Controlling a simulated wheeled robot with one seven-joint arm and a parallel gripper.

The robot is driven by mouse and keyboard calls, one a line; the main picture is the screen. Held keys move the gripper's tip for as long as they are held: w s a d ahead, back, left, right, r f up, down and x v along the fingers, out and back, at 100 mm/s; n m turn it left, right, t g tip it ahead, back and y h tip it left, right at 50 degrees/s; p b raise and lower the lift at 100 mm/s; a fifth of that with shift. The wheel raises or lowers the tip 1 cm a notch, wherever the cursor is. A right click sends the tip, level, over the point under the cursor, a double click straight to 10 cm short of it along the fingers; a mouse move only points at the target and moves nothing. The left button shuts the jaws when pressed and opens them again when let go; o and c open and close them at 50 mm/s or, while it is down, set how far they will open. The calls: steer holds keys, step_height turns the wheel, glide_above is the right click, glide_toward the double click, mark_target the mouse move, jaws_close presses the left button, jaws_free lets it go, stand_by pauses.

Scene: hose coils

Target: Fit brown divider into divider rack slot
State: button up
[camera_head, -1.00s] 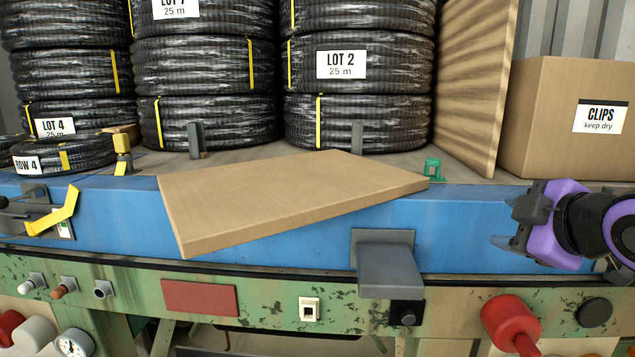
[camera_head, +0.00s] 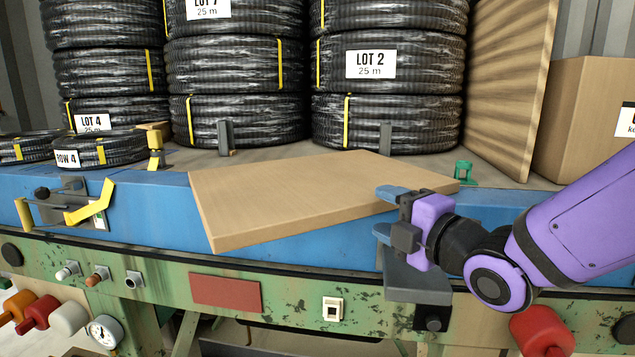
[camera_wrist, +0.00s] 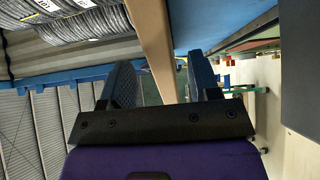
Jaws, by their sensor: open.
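The brown divider (camera_head: 300,195) is a flat brown panel. It lies tilted across the front edge of the blue-fronted shelf, with its near left corner overhanging. My gripper (camera_head: 386,212) is open at the panel's right end, one blue finger above the other. The upper finger overlaps the panel's right edge in the picture. In the wrist view, the panel's edge (camera_wrist: 152,42) runs between the two open fingers (camera_wrist: 162,85); I cannot tell whether they touch it. Short grey uprights (camera_head: 226,138) stand behind the panel; I cannot tell whether they form the rack slot.
Stacked black hose coils (camera_head: 388,120) fill the shelf behind. A ridged brown board (camera_head: 508,90) stands upright at right, beside a cardboard box (camera_head: 585,120). A green bracket (camera_head: 464,172) sits near the panel's right corner. A grey block (camera_head: 415,285) juts out below my gripper.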

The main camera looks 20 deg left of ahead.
mark_target(365, 200)
steer(key=shift+x, duration=2.75)
steer(key=shift+w, duration=0.1)
steer(key=c, duration=1)
jaws_close()
steer(key=shift+r, duration=0.15)
